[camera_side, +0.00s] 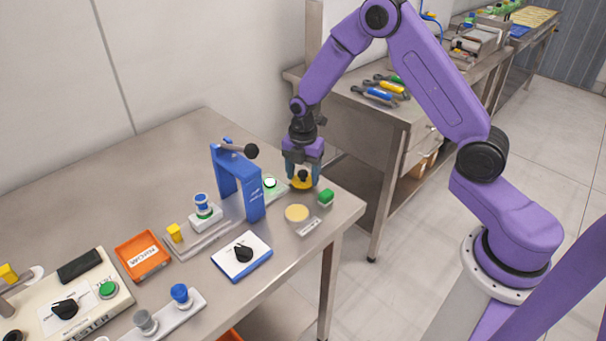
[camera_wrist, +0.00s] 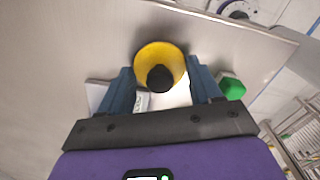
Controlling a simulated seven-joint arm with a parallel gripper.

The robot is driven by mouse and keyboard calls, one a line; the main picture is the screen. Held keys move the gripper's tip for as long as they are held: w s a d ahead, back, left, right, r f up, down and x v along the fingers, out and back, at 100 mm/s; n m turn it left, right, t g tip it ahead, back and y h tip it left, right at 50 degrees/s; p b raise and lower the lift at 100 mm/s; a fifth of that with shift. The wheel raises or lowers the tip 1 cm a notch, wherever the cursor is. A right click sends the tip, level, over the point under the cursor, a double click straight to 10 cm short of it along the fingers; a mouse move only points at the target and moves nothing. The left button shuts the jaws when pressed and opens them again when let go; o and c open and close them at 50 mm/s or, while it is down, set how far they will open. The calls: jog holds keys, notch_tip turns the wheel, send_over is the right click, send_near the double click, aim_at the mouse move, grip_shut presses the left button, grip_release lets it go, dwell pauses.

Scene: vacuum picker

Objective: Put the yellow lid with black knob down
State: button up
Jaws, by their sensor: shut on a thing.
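My gripper (camera_side: 302,177) points down over the right end of the steel table. Its two blue fingers are closed on the black knob (camera_wrist: 160,78) of the yellow lid (camera_side: 301,185). In the wrist view the lid (camera_wrist: 160,54) shows as a yellow round between the fingertips, with the knob in front of it. The lid hangs level or nearly so, low near the tabletop. I cannot tell whether its underside touches the table. A pale yellow disc (camera_side: 297,213) lies on the table in front of the lid, beside a small labelled plate (camera_side: 309,227).
A green block (camera_side: 326,198) stands close to the right of the lid. A blue lever press (camera_side: 238,182) and a white block with a lit green top (camera_side: 271,185) stand to its left. The steel table (camera_side: 349,207) ends just to the right.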

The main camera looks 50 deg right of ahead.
aim_at(303, 172)
jog(key=shift+f, duration=0.25)
jog(key=shift+f, duration=0.1)
jog(key=o, duration=1)
jog(key=shift+f, duration=0.1)
jog(key=shift+o, duration=0.2)
notch_tip(303, 172, up, 12)
jog(key=shift+r, duration=0.2)
